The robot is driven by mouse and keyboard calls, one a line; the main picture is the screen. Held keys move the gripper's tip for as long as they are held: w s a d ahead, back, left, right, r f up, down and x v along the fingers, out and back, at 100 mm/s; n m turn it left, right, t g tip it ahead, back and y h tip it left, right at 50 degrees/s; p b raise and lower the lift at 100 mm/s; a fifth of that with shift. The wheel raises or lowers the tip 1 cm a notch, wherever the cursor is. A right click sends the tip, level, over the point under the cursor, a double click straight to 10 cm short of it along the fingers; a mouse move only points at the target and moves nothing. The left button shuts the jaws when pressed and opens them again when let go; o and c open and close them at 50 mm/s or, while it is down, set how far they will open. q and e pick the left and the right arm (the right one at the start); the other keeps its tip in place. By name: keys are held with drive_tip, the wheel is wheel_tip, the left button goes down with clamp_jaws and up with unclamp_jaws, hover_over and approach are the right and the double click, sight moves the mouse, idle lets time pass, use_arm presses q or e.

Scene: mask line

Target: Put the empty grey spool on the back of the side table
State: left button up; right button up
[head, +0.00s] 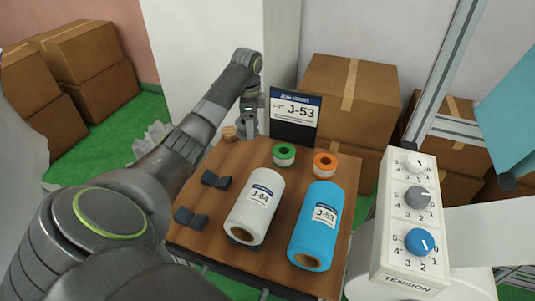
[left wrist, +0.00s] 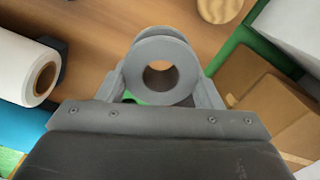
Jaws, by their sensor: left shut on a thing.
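The grey spool (left wrist: 138,62) is empty, with a bare hole through its middle. In the left wrist view it sits between the two fingers of my left gripper (left wrist: 160,80), which is shut on it. In the head view my left gripper (head: 249,127) points down at the back left corner of the wooden side table (head: 215,160). The spool is small and hard to make out there. I cannot tell whether it touches the tabletop. My right gripper is not in view.
A round wooden piece (head: 230,132) stands left of my gripper. A J-53 sign (head: 294,117), green roll (head: 284,154) and orange-topped roll (head: 325,165) stand right of it. White (head: 255,206) and blue (head: 315,225) rolls lie in front, beside dark cradles (head: 191,218).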

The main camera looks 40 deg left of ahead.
use_arm(q)
wheel_tip(320, 180, down, 8)
drive_tip(key=shift+r, duration=0.15)
idle(0.4)
drive_tip(key=o, duration=1.1)
drive_tip(key=shift+c, duration=0.2)
wheel_tip(320, 180, up, 12)
drive_tip(key=p, duration=0.2)
